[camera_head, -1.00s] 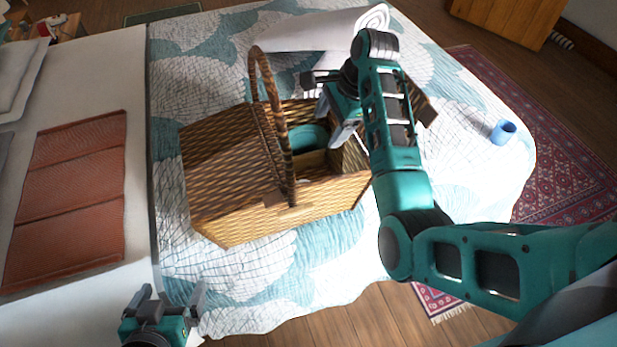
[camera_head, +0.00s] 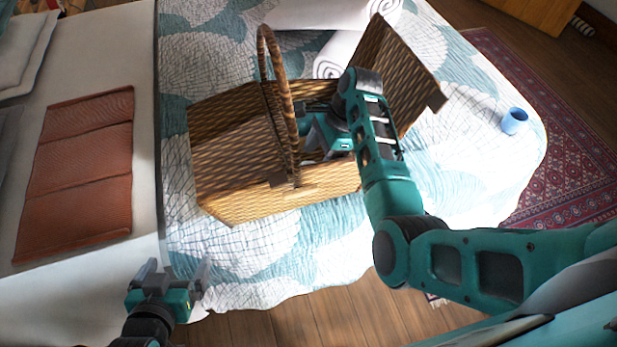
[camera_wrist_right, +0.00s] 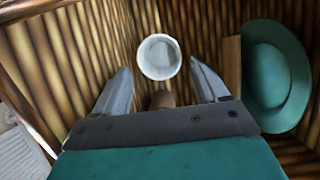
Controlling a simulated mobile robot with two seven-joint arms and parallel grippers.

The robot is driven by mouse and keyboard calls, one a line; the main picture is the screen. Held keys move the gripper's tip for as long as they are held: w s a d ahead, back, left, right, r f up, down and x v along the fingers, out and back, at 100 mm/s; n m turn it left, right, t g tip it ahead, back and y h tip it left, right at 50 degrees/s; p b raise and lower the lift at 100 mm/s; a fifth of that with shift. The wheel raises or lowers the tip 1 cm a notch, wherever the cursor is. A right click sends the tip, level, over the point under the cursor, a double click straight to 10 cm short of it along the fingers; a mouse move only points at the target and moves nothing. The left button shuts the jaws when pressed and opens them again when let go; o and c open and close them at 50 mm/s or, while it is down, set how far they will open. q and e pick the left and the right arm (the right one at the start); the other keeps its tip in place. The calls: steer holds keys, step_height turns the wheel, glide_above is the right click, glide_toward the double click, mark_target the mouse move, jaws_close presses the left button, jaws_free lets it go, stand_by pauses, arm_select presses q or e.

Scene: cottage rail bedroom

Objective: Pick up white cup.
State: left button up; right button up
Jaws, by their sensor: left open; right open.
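The white cup (camera_wrist_right: 158,57) shows in the right wrist view, inside the wicker basket (camera_head: 285,195), near one of its inner walls. My right gripper (camera_wrist_right: 158,84) is open, with one finger to each side of the cup in that view; I cannot tell whether they touch it. In the head view my right arm reaches down into the basket's open half, and its fingertips and the cup are hidden there. My left gripper (camera_head: 180,275) is open and empty near the front edge of the bed.
A teal dish (camera_wrist_right: 275,75) stands in the basket, beside a wooden strip. The basket's handle (camera_head: 278,100) arches just left of my right gripper, and a raised lid (camera_head: 400,75) stands to its right. A blue cup (camera_head: 514,121) sits on the bed at right.

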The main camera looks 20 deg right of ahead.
steer(key=shift+x, duration=1.6)
steer(key=shift+c, duration=0.2)
steer(key=shift+r, duration=0.1)
steer(key=c, duration=1.1)
